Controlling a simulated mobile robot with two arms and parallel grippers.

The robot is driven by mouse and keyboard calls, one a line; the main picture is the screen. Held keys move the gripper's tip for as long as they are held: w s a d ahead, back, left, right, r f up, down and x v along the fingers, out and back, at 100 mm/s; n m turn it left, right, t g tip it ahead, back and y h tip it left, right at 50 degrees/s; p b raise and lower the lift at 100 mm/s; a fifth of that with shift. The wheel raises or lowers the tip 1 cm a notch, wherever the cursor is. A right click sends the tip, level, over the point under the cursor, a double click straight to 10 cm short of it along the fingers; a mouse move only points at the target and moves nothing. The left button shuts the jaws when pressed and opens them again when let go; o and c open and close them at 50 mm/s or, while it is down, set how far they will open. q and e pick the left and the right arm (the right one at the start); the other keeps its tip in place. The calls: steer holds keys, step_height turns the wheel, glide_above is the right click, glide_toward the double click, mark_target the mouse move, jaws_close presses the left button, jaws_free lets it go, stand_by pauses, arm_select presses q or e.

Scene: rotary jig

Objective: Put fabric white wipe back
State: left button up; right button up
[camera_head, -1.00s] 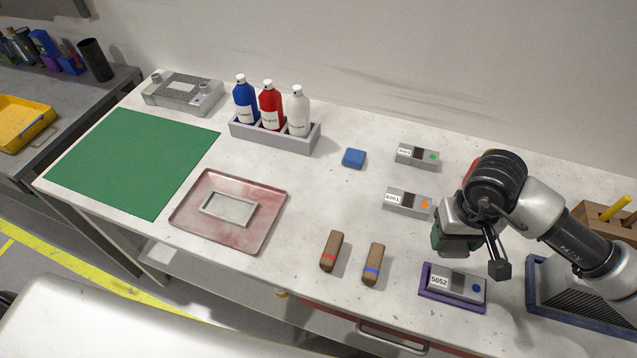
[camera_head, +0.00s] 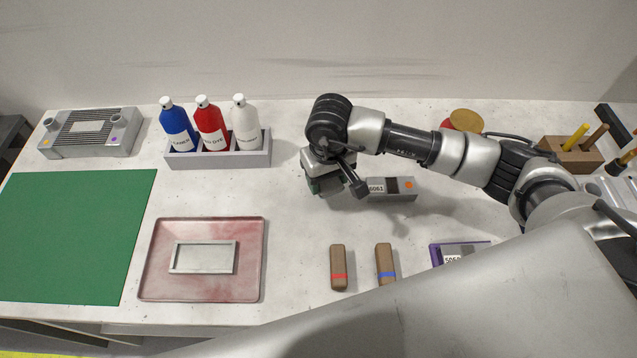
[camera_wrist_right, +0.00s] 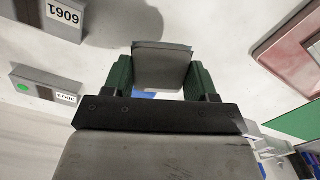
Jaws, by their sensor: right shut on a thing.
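My right gripper (camera_head: 325,184) hangs over the middle of the table, just left of the grey block marked 6061 (camera_head: 393,189). In the head view the held piece is hidden by the gripper. A bit of a blue pad (camera_wrist_right: 143,94) shows beyond the fingers in the right wrist view. My left gripper is not in view.
A grey rack (camera_head: 220,160) with blue, red and white bottles stands at the back. A reddish tray (camera_head: 250,280) holding a grey frame lies front left, beside a green mat (camera_head: 75,235). Two brown banded pieces (camera_head: 338,262) lie in front. A wooden holder (camera_head: 570,155) stands right.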

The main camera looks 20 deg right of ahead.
mark_target(321, 188)
steer(key=shift+w+a+f, duration=0.4)
steer(key=shift+a+f, duration=0.05)
steer(key=shift+a, duration=0.2)
step_height(321, 188, down, 3)
steer(key=shift+f+p, duration=0.1)
steer(key=shift+p, duration=0.7)
steer(key=shift+f, duration=0.35)
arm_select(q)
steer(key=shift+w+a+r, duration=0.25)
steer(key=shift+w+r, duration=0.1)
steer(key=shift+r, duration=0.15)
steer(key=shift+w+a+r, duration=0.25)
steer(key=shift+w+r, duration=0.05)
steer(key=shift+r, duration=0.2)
arm_select(e)
steer(key=shift+f, duration=0.1)
steer(key=shift+f+b, duration=0.2)
steer(key=shift+b, duration=0.1)
steer(key=o, duration=0.9)
steer(key=shift+r, duration=0.1)
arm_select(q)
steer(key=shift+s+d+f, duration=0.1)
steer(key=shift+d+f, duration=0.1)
